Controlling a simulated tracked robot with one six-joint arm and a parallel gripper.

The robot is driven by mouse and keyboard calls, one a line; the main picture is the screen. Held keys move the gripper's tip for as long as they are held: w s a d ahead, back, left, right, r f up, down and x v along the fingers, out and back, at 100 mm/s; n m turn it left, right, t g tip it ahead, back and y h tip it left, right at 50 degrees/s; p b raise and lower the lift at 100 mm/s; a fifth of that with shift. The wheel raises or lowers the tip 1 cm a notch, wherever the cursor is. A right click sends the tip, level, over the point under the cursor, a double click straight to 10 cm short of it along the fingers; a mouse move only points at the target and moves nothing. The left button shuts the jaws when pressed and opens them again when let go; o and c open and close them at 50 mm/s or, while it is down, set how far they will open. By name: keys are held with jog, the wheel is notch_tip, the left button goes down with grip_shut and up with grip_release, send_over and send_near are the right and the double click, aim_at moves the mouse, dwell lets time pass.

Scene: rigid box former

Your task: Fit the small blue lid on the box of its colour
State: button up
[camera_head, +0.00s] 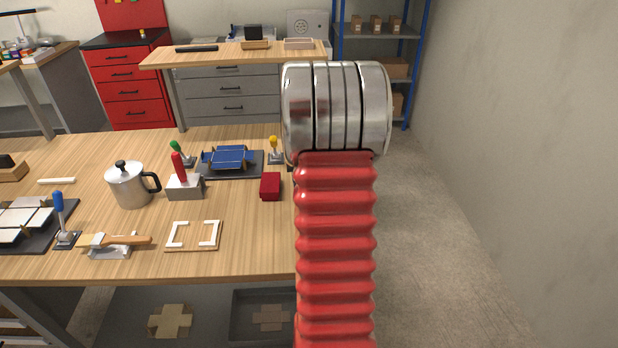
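A flat blue piece (228,157) with raised edges and a few tan tabs lies on a dark plate at the back middle of the workbench. I cannot tell whether it is the lid, the box or an unfolded blank. No separate small blue lid can be made out. A small dark red box (270,186) sits to its lower right, near the bench's right side. My arm, with red bellows and a silver joint, stands up in the foreground and hides the area behind it. My gripper is not in view.
The wooden bench (90,262) also bears a metal pot (130,185), a red-handled block (184,186), a white corner frame (193,235), a wood-handled tool (115,243) and a blue-handled lever (60,220). Yellow (275,150) and green (182,152) handles flank the blue piece. Open floor lies right.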

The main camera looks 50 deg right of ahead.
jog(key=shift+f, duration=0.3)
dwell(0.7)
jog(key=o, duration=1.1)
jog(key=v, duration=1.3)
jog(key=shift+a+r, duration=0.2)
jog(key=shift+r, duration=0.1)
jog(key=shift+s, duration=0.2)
